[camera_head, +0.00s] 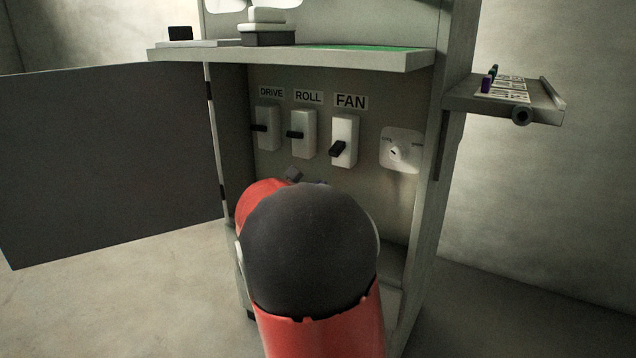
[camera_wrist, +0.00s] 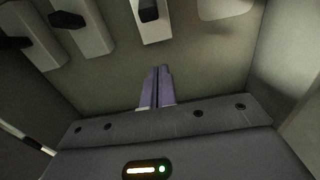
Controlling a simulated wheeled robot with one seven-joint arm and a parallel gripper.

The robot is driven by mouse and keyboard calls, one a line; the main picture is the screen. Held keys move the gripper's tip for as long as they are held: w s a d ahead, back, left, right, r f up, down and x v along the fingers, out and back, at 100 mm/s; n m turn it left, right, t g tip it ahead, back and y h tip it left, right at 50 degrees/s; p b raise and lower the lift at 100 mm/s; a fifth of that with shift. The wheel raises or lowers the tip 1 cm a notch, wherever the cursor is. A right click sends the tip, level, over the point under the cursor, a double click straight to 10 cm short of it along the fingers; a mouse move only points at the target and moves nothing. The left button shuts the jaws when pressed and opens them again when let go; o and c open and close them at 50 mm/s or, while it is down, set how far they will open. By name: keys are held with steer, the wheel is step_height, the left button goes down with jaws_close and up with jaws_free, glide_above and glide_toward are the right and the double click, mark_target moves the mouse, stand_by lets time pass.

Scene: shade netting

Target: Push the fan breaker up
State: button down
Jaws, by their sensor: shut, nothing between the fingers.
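The fan breaker (camera_head: 344,140) is a white plate with a black lever (camera_head: 338,149), under the FAN label (camera_head: 351,101) on the cabinet's back panel. Its lever sits at the lower middle of the plate. In the wrist view the fan breaker (camera_wrist: 152,28) is at the top centre, with its black lever (camera_wrist: 148,11) near the top edge. My gripper (camera_wrist: 157,72) is shut and empty, its purple fingers side by side, below the fan breaker in the picture and apart from its lever. In the head view my red and black arm hides the fingers.
The drive breaker (camera_head: 268,127) and roll breaker (camera_head: 303,134) are left of the fan breaker. A shelf (camera_head: 330,62) overhangs the panel, and an open dark door (camera_head: 110,155) stands at left.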

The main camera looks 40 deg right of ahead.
mark_target(337, 149)
steer(key=w+d, duration=0.1)
steer(key=d, duration=0.1)
steer(key=d+r, duration=0.1)
steer(key=d, duration=0.1)
steer(key=w+d+r, duration=0.1)
steer(key=d, duration=0.1)
steer(key=shift+w+d+r, duration=0.15)
steer(key=shift+w+d, duration=0.15)
steer(key=shift+w, duration=0.05)
steer(key=shift+s+a+r+p, duration=0.1)
steer(key=shift+a+r+p, duration=0.2)
steer(key=shift+r, duration=0.4)
